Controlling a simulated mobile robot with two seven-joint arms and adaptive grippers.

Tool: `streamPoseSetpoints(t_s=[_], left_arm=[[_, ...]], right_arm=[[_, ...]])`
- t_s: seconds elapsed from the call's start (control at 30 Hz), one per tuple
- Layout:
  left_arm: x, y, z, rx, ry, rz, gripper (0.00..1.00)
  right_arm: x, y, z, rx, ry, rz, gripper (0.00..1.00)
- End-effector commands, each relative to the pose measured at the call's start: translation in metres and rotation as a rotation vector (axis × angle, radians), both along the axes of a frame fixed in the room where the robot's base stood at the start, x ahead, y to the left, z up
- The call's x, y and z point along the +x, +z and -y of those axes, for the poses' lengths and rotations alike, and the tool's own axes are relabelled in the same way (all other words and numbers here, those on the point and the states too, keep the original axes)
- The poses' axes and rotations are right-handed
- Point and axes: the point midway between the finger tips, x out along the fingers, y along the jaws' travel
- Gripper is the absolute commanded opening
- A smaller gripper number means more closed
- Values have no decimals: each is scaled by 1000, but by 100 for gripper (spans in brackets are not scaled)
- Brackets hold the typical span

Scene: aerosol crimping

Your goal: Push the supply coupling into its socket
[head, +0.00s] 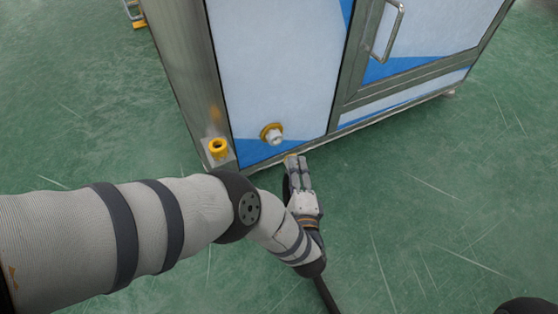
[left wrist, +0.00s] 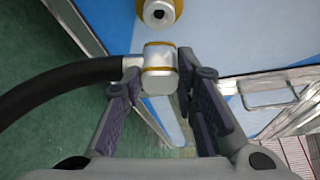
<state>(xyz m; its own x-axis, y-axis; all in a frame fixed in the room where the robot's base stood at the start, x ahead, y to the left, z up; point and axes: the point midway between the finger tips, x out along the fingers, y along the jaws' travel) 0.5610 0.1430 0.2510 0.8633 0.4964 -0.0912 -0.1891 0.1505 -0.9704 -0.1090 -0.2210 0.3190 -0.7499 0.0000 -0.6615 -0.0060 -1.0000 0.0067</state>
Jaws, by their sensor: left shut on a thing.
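The supply coupling (left wrist: 160,70) is a silver block with yellow edges and a thick black hose (left wrist: 60,85) leaving its left side. My left gripper (left wrist: 160,90) is shut on the coupling, one finger on each side. The socket (head: 272,134) is a yellow ring with a pale round nozzle low on the cabinet's front. It also shows at the top of the left wrist view (left wrist: 158,12), beyond the coupling and apart from it in the picture. In the head view my left gripper (head: 297,168) is below and right of the socket; the coupling is mostly hidden there. My right gripper is not in view.
The white and blue cabinet (head: 275,60) has a metal frame and a door handle (head: 388,32) at upper right. An empty yellow ring holder (head: 218,147) sits on a bracket at its lower left corner. The green floor (head: 440,200) to the right is clear.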

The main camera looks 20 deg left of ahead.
Motion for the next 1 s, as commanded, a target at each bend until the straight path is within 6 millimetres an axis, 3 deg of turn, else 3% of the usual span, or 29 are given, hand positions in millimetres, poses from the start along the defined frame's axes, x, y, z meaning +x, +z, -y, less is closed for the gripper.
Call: streamPoseSetpoints(t_s=[0.43,1.0], left_arm=[[29,0,-38,0,2,0,0],[34,0,-44,-1,2,0,0]], right_arm=[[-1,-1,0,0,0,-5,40],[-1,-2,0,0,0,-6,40]])
